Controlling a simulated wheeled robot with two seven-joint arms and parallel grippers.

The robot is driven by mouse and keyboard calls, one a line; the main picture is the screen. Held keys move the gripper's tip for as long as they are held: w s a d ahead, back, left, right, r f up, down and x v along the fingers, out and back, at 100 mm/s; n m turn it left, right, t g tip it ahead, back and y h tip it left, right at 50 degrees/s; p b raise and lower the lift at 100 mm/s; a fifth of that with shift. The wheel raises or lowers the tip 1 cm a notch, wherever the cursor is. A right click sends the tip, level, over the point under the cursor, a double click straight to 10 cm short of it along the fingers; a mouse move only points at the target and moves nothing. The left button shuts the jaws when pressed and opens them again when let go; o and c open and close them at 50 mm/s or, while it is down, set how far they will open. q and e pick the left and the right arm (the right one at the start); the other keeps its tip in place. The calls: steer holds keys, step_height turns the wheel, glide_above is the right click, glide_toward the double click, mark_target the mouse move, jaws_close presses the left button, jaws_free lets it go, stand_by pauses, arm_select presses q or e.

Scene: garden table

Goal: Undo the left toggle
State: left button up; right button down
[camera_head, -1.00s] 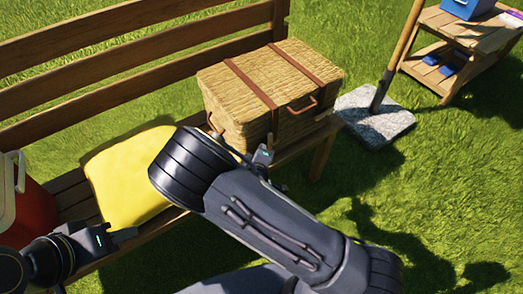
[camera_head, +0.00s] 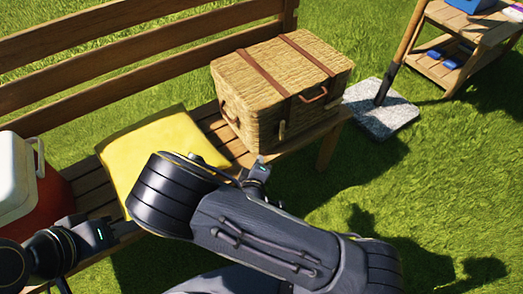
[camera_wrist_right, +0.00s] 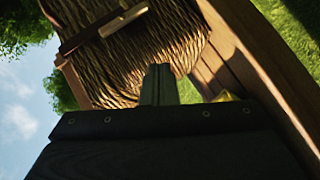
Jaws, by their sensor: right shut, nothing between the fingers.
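The wicker basket (camera_head: 265,85) stands closed on the bench, with two brown leather straps over its lid. The nearer strap hangs over the front to a small pale toggle (camera_head: 282,130), which I take as the left one. In the right wrist view a pale wooden toggle (camera_wrist_right: 123,20) lies across a brown strap on the wicker. My right gripper (camera_head: 260,168) is below and left of the toggle, apart from it; its shut, empty fingers (camera_wrist_right: 160,84) point at the basket. My left gripper (camera_head: 126,229) is by the bench front at lower left; its finger opening is unclear.
A yellow cushion (camera_head: 160,150) lies left of the basket, partly behind my right arm. A red and white cooler (camera_head: 30,190) is at far left. The bench backrest (camera_head: 110,55) rises behind. A pole on a stone base (camera_head: 380,110) and a shelf (camera_head: 465,45) stand right, on grass.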

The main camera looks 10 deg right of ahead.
steer(key=shift+s+a, duration=0.25)
steer(key=shift+s, duration=0.3)
steer(key=shift+s+a, duration=0.25)
steer(key=shift+s, duration=0.25)
